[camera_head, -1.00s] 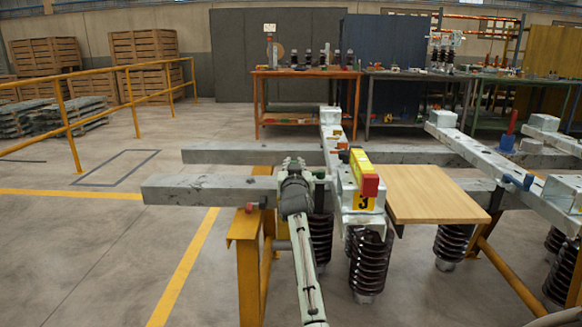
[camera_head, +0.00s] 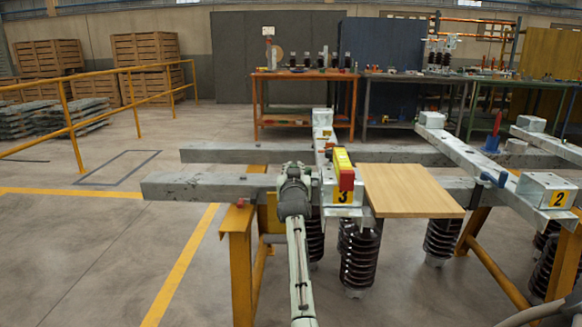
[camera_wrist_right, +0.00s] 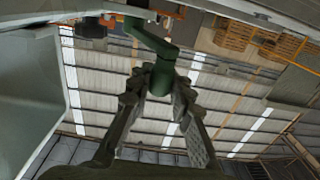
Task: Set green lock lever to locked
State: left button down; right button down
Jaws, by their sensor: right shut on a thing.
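The dark green lock lever (camera_wrist_right: 162,72) shows in the right wrist view, with its end between the fingers of my right gripper (camera_wrist_right: 160,88). The fingers are shut on the lever from both sides. In the head view my right gripper (camera_head: 309,181) is at the left side of the steel unit marked 3 (camera_head: 326,197). There the lever is mostly hidden by the gripper and too small to make out clearly. A yellow and red block (camera_head: 343,168) sits on top of this unit, just right of the gripper. My left gripper is not in view.
A wooden board (camera_head: 410,190) lies right of unit 3. Another unit marked 2 (camera_head: 546,190) stands at the right. Grey beams (camera_head: 210,188) rest on yellow supports (camera_head: 238,260), with dark ribbed insulators (camera_head: 359,262) hanging below. The floor at left is clear.

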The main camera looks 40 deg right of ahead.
jog(key=shift+s+d+f, duration=0.15)
jog(key=shift+s+d, duration=0.15)
jog(key=shift+s, duration=0.2)
jog(key=c, duration=1.4)
grip_release()
jog(key=v, duration=0.7)
jog(key=shift+s+a, duration=0.25)
jog(key=shift+c, duration=0.2)
